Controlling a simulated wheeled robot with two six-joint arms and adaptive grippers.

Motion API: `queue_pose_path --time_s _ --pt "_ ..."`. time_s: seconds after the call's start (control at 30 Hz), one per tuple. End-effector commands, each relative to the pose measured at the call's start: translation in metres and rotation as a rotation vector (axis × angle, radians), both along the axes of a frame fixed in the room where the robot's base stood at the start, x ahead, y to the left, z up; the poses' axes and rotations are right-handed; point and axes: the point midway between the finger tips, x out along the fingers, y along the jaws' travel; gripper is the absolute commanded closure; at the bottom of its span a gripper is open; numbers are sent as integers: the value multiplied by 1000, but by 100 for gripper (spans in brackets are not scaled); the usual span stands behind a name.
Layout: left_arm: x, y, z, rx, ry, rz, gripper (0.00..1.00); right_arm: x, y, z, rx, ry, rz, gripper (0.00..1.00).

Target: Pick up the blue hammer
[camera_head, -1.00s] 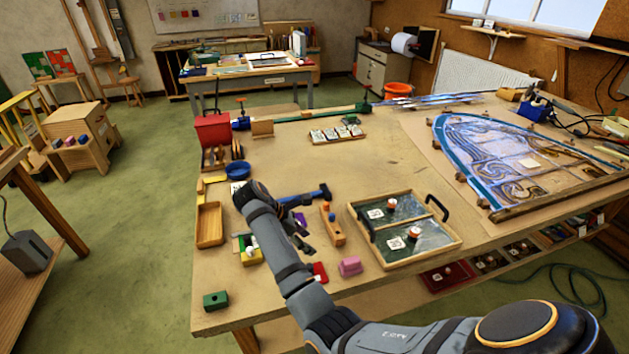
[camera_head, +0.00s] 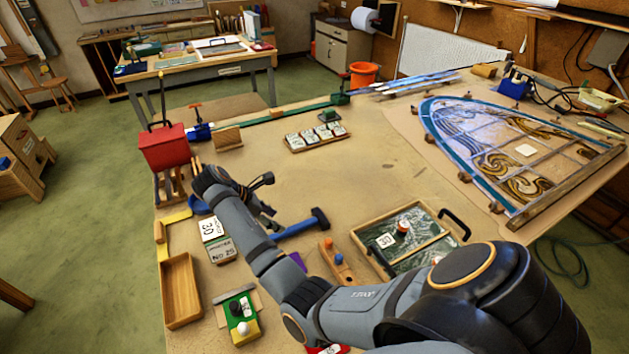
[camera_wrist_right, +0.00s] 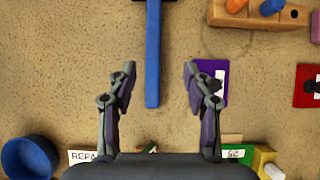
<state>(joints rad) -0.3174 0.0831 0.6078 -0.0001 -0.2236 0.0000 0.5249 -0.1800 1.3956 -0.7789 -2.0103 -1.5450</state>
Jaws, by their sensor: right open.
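The blue hammer (camera_head: 299,227) lies on the workbench, its dark head pointing right in the head view. In the right wrist view its blue handle (camera_wrist_right: 153,55) runs down from the top edge, and its free end shows in the gap between my fingers. My right gripper (camera_head: 267,198) is open and empty beside the handle in the head view. In the wrist view the right gripper (camera_wrist_right: 160,72) has its fingers on either side of the handle, apart from it. Its height above the bench is hard to tell. My left gripper is not in view.
A wooden block with pegs (camera_head: 338,264) and a framed glass tray (camera_head: 360,238) lie right of the hammer. A wooden tray (camera_head: 181,290), white cards (camera_head: 215,240) and a red box (camera_head: 164,147) stand left. The bench middle (camera_head: 300,180) is clear.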

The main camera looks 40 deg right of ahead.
Motion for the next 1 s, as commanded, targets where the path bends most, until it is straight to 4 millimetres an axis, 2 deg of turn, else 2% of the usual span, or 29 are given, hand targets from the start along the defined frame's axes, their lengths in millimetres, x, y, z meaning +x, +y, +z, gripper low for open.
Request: queue_pose_path --time_s 0.03,0.07,0.17,0.33,0.43,0.63,0.77,0.9,0.93,1.0 --pt "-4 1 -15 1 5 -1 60 -1 -5 -16 -1 1 -1 49" --pt "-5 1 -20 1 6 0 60 -2 -8 -21 -2 0 -1 49" --pt "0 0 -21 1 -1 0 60 -4 -17 -31 -2 0 0 49" --pt "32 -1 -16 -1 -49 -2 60 -5 -22 -34 -1 0 0 49" --pt "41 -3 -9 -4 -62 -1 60 -5 -31 -43 -2 4 -1 49" --pt "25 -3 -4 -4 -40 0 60 -7 -49 -70 -1 3 0 49" --pt "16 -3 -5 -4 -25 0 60 -7 -52 -76 1 -1 -1 49" --pt "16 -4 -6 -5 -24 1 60 -7 -52 -76 1 -1 -1 49" --pt "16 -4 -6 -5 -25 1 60 -7 -51 -76 1 -1 -1 50" --pt "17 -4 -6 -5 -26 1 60 -7 -51 -76 1 -1 -1 60"
